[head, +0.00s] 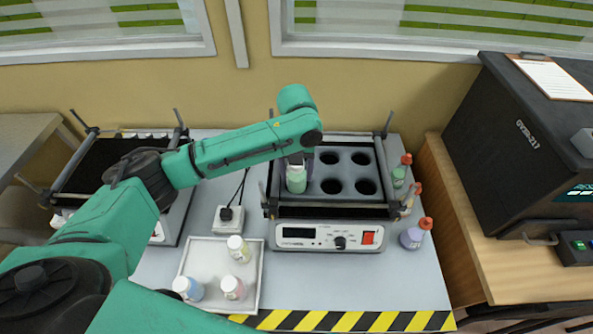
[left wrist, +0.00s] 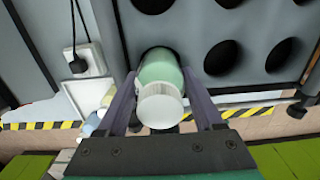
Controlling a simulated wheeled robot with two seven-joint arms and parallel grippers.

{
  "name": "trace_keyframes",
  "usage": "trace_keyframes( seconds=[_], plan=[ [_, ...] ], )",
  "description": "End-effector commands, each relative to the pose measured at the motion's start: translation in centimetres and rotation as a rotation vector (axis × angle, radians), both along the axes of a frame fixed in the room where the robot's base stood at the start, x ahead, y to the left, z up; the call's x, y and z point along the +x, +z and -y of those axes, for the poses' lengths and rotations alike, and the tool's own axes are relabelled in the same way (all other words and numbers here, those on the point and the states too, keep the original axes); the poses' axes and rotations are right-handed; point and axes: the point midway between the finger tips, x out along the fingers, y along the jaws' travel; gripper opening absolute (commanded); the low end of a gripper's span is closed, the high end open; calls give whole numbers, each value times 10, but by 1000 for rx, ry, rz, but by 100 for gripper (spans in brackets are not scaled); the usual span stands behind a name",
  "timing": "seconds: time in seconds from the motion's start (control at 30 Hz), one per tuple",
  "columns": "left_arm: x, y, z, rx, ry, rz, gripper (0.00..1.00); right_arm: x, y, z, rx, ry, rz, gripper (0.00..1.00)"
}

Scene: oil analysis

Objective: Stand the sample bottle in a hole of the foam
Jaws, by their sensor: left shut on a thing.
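The sample bottle (head: 296,180) is green with a whitish cap. My left gripper (head: 299,158) is shut on it at the front left of the grey foam (head: 345,172). In the left wrist view, the bottle (left wrist: 160,80) sits between the two fingers of the gripper (left wrist: 162,105), cap toward the camera. Its far end lines up with a dark hole in the foam; I cannot tell how deep it is in. Several other foam holes show empty. My right gripper is out of view.
The foam sits in a shaker (head: 325,235) with upright corner rods. A white tray (head: 187,262) with several bottles stands front left. Bottles with red tops (head: 416,234) stand right of the shaker. A second dark rack stands left, and a black box (head: 530,150) at right.

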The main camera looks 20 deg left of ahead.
Motion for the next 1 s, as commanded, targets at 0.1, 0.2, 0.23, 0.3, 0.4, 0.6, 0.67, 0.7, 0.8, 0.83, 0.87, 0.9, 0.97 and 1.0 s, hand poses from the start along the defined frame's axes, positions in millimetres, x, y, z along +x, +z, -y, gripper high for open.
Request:
trace_keyframes(
  seconds=[0.1,0.2,0.23,0.3,0.4,0.6,0.67,0.7,0.8,0.83,0.87,0.9,0.97,1.0],
  plan=[
    [0,-1,0,1,0,-1,81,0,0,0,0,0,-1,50],
    [0,-1,0,1,0,-1,81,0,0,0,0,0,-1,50],
    [0,-1,0,1,0,-1,81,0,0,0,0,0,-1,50],
    [0,-1,0,1,0,-1,81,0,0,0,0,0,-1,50],
    [0,2,0,0,0,0,81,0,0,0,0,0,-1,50],
    [1,26,0,-1,-1,3,81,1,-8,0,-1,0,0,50],
    [1,38,0,-1,0,4,81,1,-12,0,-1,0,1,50],
    [1,47,1,-1,-1,4,81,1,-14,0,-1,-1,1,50],
    [1,71,1,-2,-1,5,81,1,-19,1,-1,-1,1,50],
    [1,79,1,-2,-1,4,81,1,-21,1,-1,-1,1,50],
    [1,86,1,-1,-1,4,81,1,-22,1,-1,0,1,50],
    [1,95,1,-2,-1,4,81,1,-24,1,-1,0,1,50],
    [1,108,0,0,1,3,81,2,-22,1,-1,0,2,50],
    [1,113,0,0,1,2,81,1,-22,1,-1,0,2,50]
  ],
)
